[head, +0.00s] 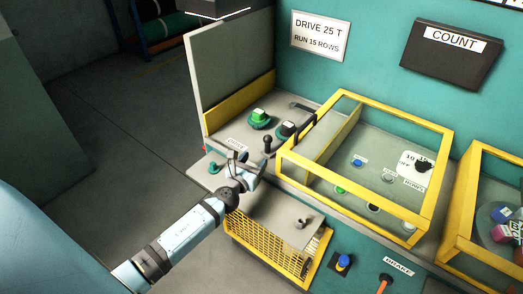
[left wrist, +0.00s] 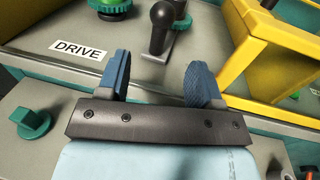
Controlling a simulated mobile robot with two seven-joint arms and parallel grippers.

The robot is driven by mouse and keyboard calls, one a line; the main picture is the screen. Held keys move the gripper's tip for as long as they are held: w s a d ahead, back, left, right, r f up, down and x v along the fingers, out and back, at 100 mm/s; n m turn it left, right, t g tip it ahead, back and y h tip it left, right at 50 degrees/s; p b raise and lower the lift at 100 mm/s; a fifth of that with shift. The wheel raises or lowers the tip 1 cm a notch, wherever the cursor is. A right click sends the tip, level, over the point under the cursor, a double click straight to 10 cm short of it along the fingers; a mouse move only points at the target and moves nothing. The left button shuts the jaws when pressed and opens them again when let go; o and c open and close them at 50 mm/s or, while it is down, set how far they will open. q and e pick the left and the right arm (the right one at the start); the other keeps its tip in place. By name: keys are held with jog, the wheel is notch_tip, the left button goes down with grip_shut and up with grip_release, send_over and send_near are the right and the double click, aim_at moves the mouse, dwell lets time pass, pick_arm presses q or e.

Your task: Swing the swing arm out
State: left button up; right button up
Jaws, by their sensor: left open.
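My left gripper (head: 243,163) is open and empty at the console's front edge, by the DRIVE label (head: 236,144). In the left wrist view its blue fingers (left wrist: 160,72) are apart, with a black ball-topped lever (left wrist: 162,28) just beyond the gap between them. The lever also shows in the head view (head: 267,146), standing upright. A grey plate with a teal knob (head: 215,167) lies left of the gripper; the knob also shows in the left wrist view (left wrist: 33,123). No part is labelled as the swing arm, so I cannot tell which it is. My right gripper is out of view.
A yellow-framed clear box (head: 352,97) stands right of the lever. A tall grey panel (head: 230,75) rises behind the console's left. A yellow mesh guard (head: 262,246) is below the gripper. A green knob (head: 260,117) sits beyond it. Open floor (head: 100,130) is left.

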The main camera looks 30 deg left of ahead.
pick_arm(q)
jog(key=shift+s+d, duration=0.1)
jog(key=shift+s, duration=0.95)
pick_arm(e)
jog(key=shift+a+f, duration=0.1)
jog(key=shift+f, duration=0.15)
pick_arm(q)
jog(key=shift+c, duration=0.4)
